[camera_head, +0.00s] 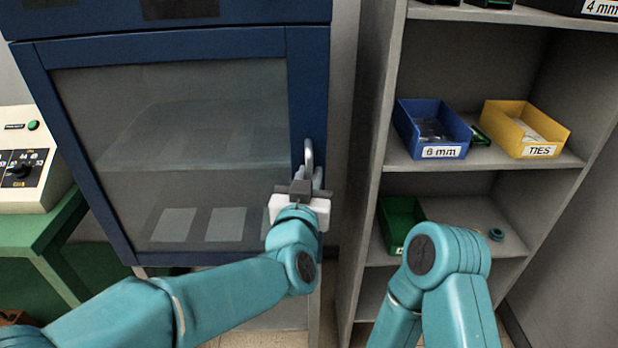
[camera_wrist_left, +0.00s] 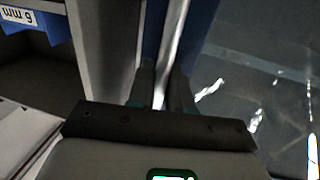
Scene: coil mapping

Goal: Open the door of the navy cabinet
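The navy cabinet (camera_head: 309,80) stands at the left of the head view. Its door has a large glass pane (camera_head: 180,130) in a navy frame and appears closed. A silver upright handle (camera_head: 309,155) sits on the right side of the door frame. My left gripper (camera_head: 310,180) is at the handle's lower part. In the left wrist view the handle (camera_wrist_left: 172,50) runs between the two dark fingers (camera_wrist_left: 162,88), which look closed on it. My right arm shows at lower right in the head view; its gripper is out of sight.
A grey shelf unit (camera_head: 372,130) stands right of the cabinet, with a blue bin (camera_head: 432,130), a yellow bin (camera_head: 525,128) and a green bin (camera_head: 399,222). A control box (camera_head: 25,160) sits on a green bench (camera_head: 35,228) at left.

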